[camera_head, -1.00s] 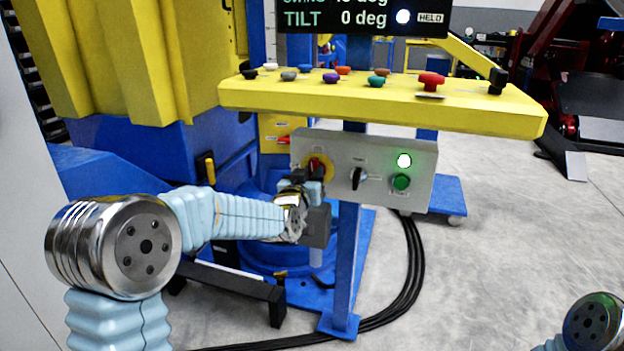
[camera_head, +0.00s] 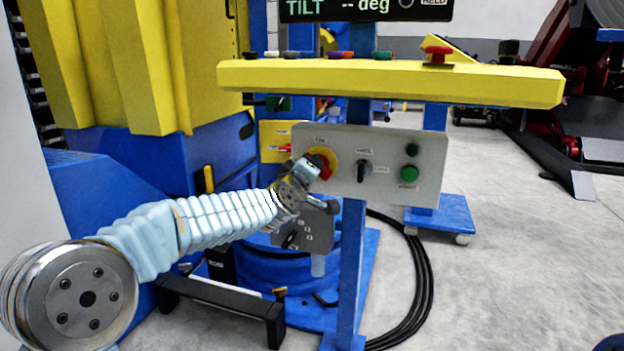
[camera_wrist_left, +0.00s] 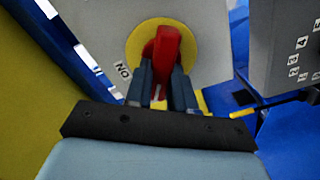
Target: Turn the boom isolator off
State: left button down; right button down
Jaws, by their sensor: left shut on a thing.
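The isolator is a red handle (camera_wrist_left: 167,48) on a yellow disc (camera_head: 333,158), at the left of the grey control panel (camera_head: 385,192). My left gripper (camera_head: 318,166) is at the disc and hides most of the handle in the head view. In the left wrist view, the fingers of my left gripper (camera_wrist_left: 162,84) are shut on the handle, one on each side. An ON label (camera_wrist_left: 123,70) shows beside the disc. The lamp (camera_head: 411,150) on the panel is dark. My right gripper is out of view.
A black selector (camera_head: 363,171) and a green button (camera_head: 408,174) sit right of the isolator. A yellow console (camera_head: 390,82) with a red button (camera_head: 437,54) overhangs the panel. A blue post (camera_head: 351,270) stands below. Black cables (camera_head: 424,285) lie on the floor.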

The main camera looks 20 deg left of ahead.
pick_arm(q)
jog(key=shift+a+f+n+b, duration=0.1)
jog(key=shift+n+b, duration=0.8)
jog(key=shift+n, duration=0.75)
jog(key=shift+a+n+b, duration=0.1)
jog(key=shift+n+b, duration=0.75)
jog(key=shift+n, duration=0.8)
jog(key=c, duration=1)
grip_release()
jog(key=shift+d, duration=0.1)
jog(key=shift+o, duration=0.2)
jog(key=shift+f, duration=0.1)
jog(key=s, duration=1.3)
jog(key=shift+s+a, duration=0.2)
jog(key=shift+s, duration=0.15)
